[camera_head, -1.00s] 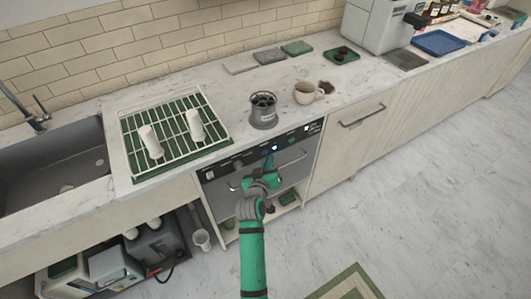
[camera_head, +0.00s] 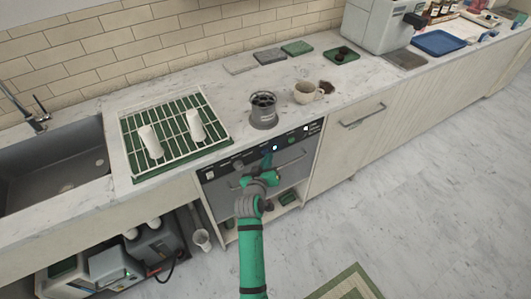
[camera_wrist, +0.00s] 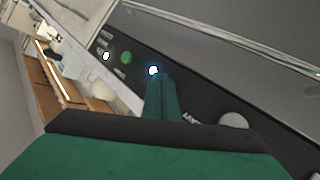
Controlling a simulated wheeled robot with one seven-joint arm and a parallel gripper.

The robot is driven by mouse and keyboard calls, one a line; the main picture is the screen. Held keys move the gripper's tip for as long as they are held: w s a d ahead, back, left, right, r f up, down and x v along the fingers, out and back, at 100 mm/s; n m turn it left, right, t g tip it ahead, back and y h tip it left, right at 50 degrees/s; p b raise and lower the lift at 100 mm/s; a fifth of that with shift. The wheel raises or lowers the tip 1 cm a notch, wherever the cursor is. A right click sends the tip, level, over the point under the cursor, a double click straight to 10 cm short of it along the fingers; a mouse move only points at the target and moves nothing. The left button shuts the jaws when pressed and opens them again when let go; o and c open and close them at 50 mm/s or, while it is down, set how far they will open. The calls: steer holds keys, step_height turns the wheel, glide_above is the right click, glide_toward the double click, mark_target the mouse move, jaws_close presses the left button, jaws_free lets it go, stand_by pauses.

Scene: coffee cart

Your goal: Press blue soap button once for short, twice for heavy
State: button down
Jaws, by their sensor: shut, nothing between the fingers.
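The dark control panel (camera_head: 240,163) runs along the top of the appliance front under the counter. The blue soap button (camera_wrist: 153,70) glows white with a blue rim in the wrist view, just beyond my fingertips. It also shows as a small bright spot in the head view (camera_head: 275,147). My green gripper (camera_wrist: 161,80) is shut and empty, pointing at the panel with its tips right beside the button. Whether the tips touch the panel I cannot tell. A green button (camera_wrist: 126,57) and a white one (camera_wrist: 106,56) sit left of it in the wrist view.
A pale round knob (camera_wrist: 233,121) is right of my fingers in the wrist view. The appliance handle bar (camera_head: 290,163) runs below the panel. On the counter above stand a grey metal container (camera_head: 263,112), a cup (camera_head: 306,92) and a drying rack (camera_head: 178,132).

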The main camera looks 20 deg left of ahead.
steer(key=shift+w+a, duration=0.3)
steer(key=shift+a, duration=0.05)
stand_by(0.7)
steer(key=shift+s+d, duration=0.55)
steer(key=shift+d, duration=0.15)
steer(key=shift+s+d, duration=0.8)
steer(key=shift+d, duration=0.2)
steer(key=shift+s+d, duration=0.75)
steer(key=shift+d, duration=0.25)
